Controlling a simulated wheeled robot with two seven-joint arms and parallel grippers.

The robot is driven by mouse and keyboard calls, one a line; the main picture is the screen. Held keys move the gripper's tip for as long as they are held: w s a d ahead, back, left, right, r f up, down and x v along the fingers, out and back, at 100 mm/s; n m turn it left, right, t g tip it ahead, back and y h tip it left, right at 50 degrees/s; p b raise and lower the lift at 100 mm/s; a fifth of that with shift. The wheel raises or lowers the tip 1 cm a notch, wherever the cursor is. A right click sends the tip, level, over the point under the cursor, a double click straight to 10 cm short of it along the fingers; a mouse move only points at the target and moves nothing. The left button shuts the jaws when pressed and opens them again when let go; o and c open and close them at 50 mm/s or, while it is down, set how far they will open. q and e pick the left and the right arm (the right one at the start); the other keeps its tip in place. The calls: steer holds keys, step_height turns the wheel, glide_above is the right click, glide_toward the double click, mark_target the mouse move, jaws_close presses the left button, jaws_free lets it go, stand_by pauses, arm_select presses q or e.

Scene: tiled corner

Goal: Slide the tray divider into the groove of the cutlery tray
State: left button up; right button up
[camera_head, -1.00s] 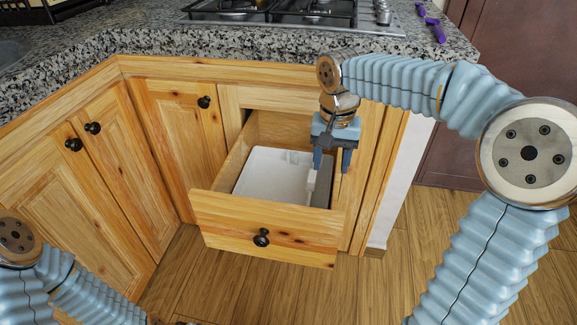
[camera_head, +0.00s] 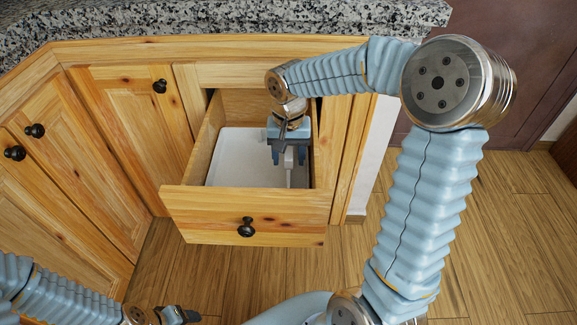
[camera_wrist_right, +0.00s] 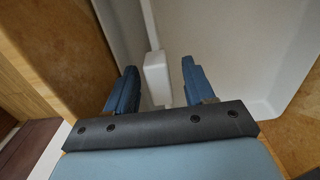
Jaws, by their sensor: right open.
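The white cutlery tray (camera_head: 237,160) lies inside the open drawer; it fills much of the right wrist view (camera_wrist_right: 235,50). The tray divider (camera_wrist_right: 157,75) shows there as a white block with a thin strip running away from it. In the head view the divider (camera_head: 288,161) is a small pale piece below my right gripper (camera_head: 288,157). My right gripper is open, one finger on each side of the block, with gaps visible. Whether the divider sits in the groove, I cannot tell. My left gripper (camera_head: 178,315) is at the bottom edge, far from the drawer; its jaws are unclear.
The wooden drawer (camera_head: 245,212) is pulled out, with a dark knob on its front. Its walls stand close around the tray. The granite counter (camera_head: 200,22) lies above and behind. Cabinet doors (camera_head: 120,125) stand to the left; the wooden floor in front is clear.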

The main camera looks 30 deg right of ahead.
step_height(320, 180, down, 3)
steer(key=shift+r, duration=0.15)
jaws_close()
